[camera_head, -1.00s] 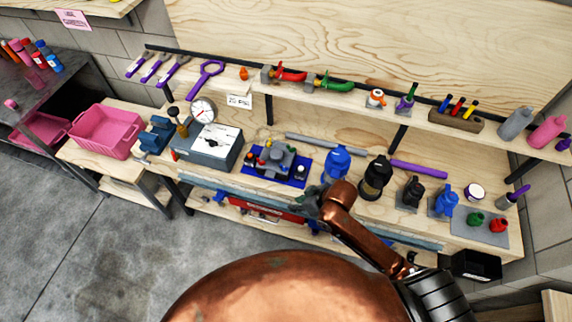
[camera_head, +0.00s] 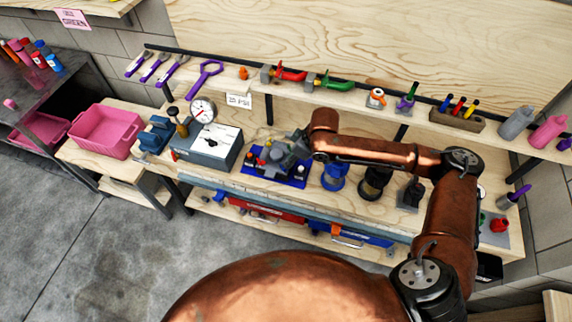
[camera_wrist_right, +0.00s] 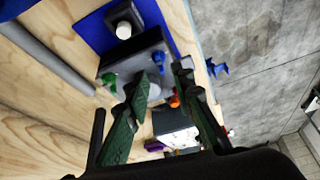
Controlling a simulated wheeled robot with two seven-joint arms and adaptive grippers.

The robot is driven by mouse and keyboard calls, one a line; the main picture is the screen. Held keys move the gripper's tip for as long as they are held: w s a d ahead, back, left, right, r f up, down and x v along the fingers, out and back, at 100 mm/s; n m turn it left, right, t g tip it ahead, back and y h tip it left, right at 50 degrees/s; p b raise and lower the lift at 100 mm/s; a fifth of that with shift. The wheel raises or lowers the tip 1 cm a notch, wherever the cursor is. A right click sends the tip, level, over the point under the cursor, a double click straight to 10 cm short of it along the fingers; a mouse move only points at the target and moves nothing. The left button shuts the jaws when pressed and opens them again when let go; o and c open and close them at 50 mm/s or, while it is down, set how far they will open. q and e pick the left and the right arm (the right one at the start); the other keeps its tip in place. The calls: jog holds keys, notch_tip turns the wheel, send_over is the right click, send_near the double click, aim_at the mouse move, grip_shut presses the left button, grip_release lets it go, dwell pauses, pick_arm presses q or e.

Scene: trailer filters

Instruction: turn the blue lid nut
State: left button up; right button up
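A grey fixture (camera_head: 272,158) with small coloured fittings stands on a blue mat (camera_head: 250,180) on the bench. The right wrist view shows the fixture (camera_wrist_right: 135,62) and the mat (camera_wrist_right: 90,30) close up. A small blue piece (camera_wrist_right: 158,60) on the fixture looks like the blue lid nut; it lies just beyond and between my fingertips. My right gripper (camera_head: 298,143) is over the right part of the fixture. Its two green fingers (camera_wrist_right: 163,78) are apart with nothing between them. I cannot tell whether they touch the fixture. My left gripper is not in view.
A blue canister (camera_head: 334,178) and a black canister (camera_head: 373,184) stand right of the fixture, partly under my right arm. A grey box with a dial gauge (camera_head: 202,110) is to the left. A grey rod (camera_wrist_right: 45,50) lies behind. The shelf (camera_head: 340,97) runs above.

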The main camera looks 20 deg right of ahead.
jog(key=x, duration=0.5)
jog(key=shift+f, duration=0.15)
jog(key=shift+c, duration=0.5)
grip_shut()
